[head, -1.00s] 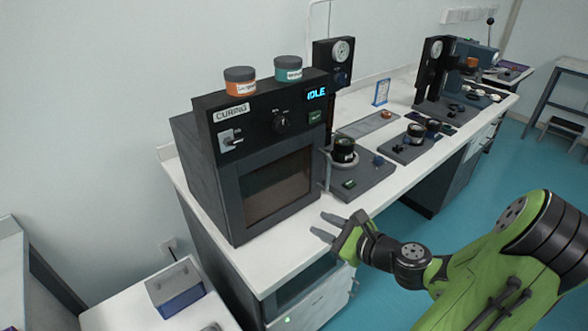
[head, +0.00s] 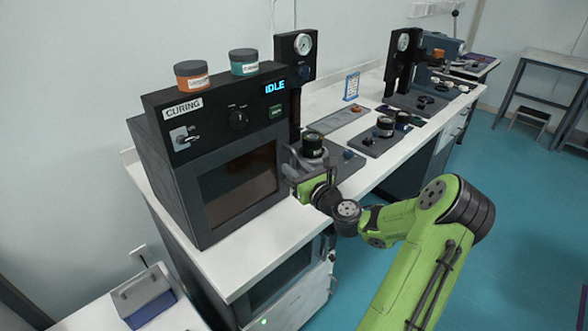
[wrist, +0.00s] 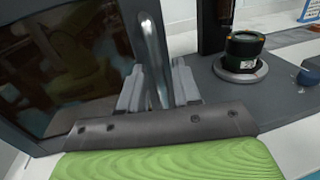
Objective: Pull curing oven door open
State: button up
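The curing oven (head: 160,150) is a dark box with a CURING label and a lit IDLE display. Its door (head: 240,185) has a brown window and looks shut. My gripper (head: 293,182) is at the door's right edge, by the handle. In the wrist view the door's window (wrist: 60,60) fills the left side. The upright metal handle (wrist: 150,50) stands between the two fingers of my gripper (wrist: 158,88). The fingers look spread, with a narrow gap beside the handle. The handle's lower end is hidden.
Two jars, orange (head: 192,74) and teal (head: 243,62), stand on the oven. A plate with a dark jar (head: 313,146) is close right of the handle. The white bench (head: 240,262) is bare before the oven. The floor (head: 520,190) in front is open.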

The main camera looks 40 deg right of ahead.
jog(key=shift+w, duration=0.45)
grip_shut()
jog(key=shift+d, duration=0.1)
